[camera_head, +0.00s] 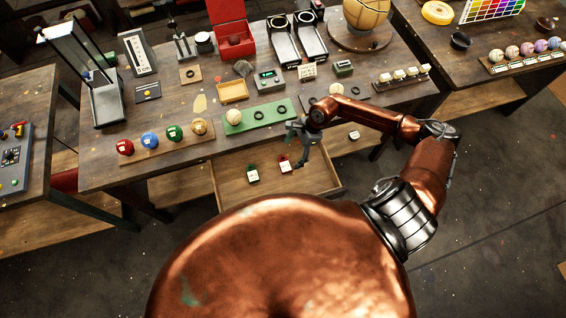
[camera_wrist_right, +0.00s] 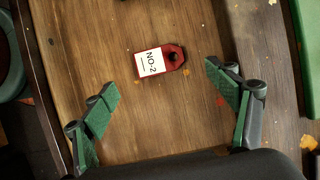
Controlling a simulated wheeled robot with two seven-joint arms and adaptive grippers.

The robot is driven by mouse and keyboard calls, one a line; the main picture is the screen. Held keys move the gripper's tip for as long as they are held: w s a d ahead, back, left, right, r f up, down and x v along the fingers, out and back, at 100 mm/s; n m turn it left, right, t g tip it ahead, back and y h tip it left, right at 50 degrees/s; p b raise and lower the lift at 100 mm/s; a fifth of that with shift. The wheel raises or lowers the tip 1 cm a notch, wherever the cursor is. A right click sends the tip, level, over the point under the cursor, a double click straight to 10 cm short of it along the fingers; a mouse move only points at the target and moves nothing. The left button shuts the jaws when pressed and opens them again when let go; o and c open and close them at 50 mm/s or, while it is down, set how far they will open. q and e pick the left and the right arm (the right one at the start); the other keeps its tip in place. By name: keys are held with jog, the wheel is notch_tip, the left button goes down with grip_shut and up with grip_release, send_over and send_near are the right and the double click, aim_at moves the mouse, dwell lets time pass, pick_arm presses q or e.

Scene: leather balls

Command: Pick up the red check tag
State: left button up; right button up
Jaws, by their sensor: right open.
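The red check tag (camera_head: 285,166) lies in the open wooden drawer (camera_head: 225,191) below the table edge. In the right wrist view the red tag (camera_wrist_right: 160,61) lies flat on the wood, with a hole at one end and a white label reading "NO-2". My right gripper (camera_head: 299,150) hangs over the drawer beside the red tag. In the wrist view its green-padded fingers (camera_wrist_right: 162,82) are spread wide and empty, one on each side of the tag. The tag appears clear of both fingers. My left gripper is not in view.
A green tag (camera_head: 252,175) lies left of the red one in the drawer. Another white-labelled tag (camera_head: 353,135) shows to the right, beyond my arm. On the table above are a green tray (camera_head: 262,119) and a rack of coloured balls (camera_head: 160,152). The drawer's walls border the space.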

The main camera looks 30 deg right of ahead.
aim_at(284, 163)
jog(key=x, duration=0.7)
jog(key=shift+a, duration=0.1)
jog(key=shift+c, duration=0.2)
jog(key=c, duration=1)
